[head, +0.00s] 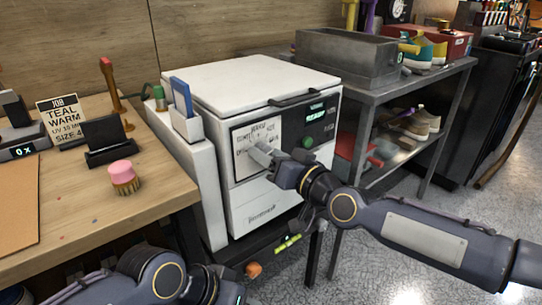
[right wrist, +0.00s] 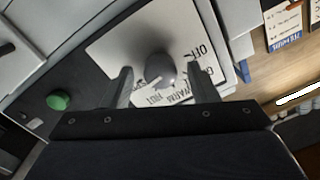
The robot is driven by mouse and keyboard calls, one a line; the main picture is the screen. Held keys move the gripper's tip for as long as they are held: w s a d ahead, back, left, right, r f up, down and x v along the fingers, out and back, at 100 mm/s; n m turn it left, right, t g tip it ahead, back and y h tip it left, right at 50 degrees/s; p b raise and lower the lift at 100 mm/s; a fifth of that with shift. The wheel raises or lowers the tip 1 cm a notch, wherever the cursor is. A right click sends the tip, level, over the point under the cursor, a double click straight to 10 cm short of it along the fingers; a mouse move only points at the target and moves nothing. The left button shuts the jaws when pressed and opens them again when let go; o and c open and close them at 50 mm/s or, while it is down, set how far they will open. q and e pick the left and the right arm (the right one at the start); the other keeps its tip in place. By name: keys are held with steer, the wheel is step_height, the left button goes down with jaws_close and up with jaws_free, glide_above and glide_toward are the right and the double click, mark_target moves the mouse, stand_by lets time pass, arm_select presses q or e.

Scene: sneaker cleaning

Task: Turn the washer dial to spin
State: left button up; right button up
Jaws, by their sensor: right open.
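The white washer (head: 262,85) stands between the wooden bench and the metal table. Its front has a white dial plate (head: 243,135) with printed settings, of which OFF, HOT and WARM can be made out in the right wrist view. The round grey dial (right wrist: 160,68) carries a pale bar slanting toward the lower left, near HOT. My right gripper (head: 268,157) is open at the plate, with a finger on either side of the dial; contact cannot be told. In the head view it mostly hides the dial. My left arm shows at the bottom left, its fingers out of view.
A lit READY display and green button (head: 308,142) are right of the plate. The wooden bench (head: 165,185) holds a pink brush (head: 123,176) and a sign (head: 60,118). The metal table (head: 425,83) on the right bears a grey basin (head: 345,62) and sneakers.

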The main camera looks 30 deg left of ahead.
steer(key=v, duration=0.8)
steer(key=shift+p, duration=0.4)
steer(key=shift+f, duration=0.1)
